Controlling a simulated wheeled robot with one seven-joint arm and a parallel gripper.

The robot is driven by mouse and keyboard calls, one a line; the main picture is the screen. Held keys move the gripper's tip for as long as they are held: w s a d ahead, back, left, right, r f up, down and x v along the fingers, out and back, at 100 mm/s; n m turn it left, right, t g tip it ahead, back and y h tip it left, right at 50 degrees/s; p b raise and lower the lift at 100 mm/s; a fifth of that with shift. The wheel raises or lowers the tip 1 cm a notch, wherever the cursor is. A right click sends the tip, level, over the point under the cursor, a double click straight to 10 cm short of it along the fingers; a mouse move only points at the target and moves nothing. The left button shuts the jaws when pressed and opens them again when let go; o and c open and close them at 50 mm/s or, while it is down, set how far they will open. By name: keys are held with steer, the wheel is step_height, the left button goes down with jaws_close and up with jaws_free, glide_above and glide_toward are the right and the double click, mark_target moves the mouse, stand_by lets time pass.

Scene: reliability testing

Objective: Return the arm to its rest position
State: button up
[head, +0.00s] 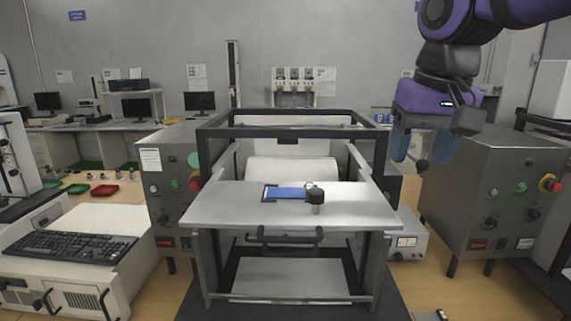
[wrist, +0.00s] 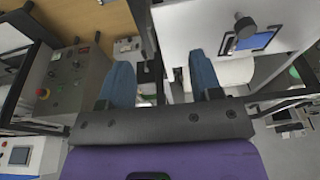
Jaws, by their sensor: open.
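My gripper (head: 422,150) hangs at the upper right of the head view, on my purple and dark grey arm. Its two blue fingers point down and stand apart, with nothing between them. It is raised in front of the right-hand control cabinet, to the right of the metal table. In the wrist view my gripper (wrist: 162,80) also shows its blue fingers spread and empty. The area between the fingertips shows only background frame parts and floor.
A metal table (head: 220,208) carries a blue plate (head: 288,193) and a dark knob-topped cylinder (head: 315,196). A black frame (head: 205,150) rises behind it. Control cabinets stand at left (head: 170,205) and right (head: 480,205). A keyboard (head: 68,247) lies at far left.

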steer(key=s+d+f+t, duration=0.2)
steer(key=s+d+f, duration=0.5)
steer(key=s+d, duration=0.3)
steer(key=shift+s+d+t, duration=0.3)
steer(key=shift+s+t, duration=0.1)
steer(key=shift+s, duration=0.25)
